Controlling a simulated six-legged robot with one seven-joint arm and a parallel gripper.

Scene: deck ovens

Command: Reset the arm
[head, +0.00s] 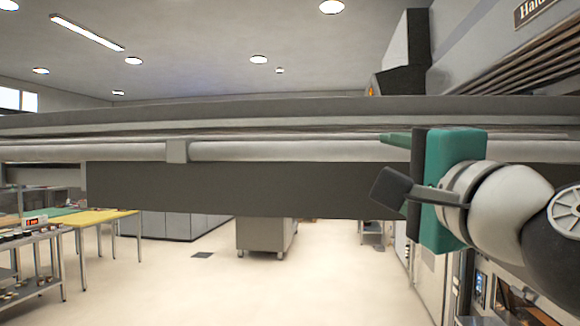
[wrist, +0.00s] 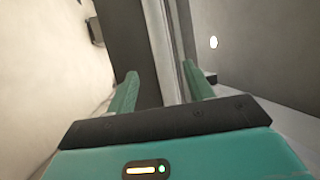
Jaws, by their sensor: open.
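My gripper (head: 396,139) is at the right of the head view, with a teal body and teal fingers pointing left. In the wrist view its two fingers (wrist: 161,84) stand apart, with nothing held. A long horizontal grey bar (head: 270,150) with a dark panel below crosses the whole head view. My gripper overlaps the bar's right part in the picture. In the wrist view a dark panel with a pale edge (wrist: 160,45) shows between and beyond the fingers. I cannot tell whether the fingers touch it.
A yellow-topped table (head: 95,216) and a metal rack (head: 35,262) with small items stand at the left. A grey wheeled cabinet (head: 265,236) stands farther back. Oven fronts (head: 510,300) line the right side. The pale floor (head: 190,290) in the middle is clear.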

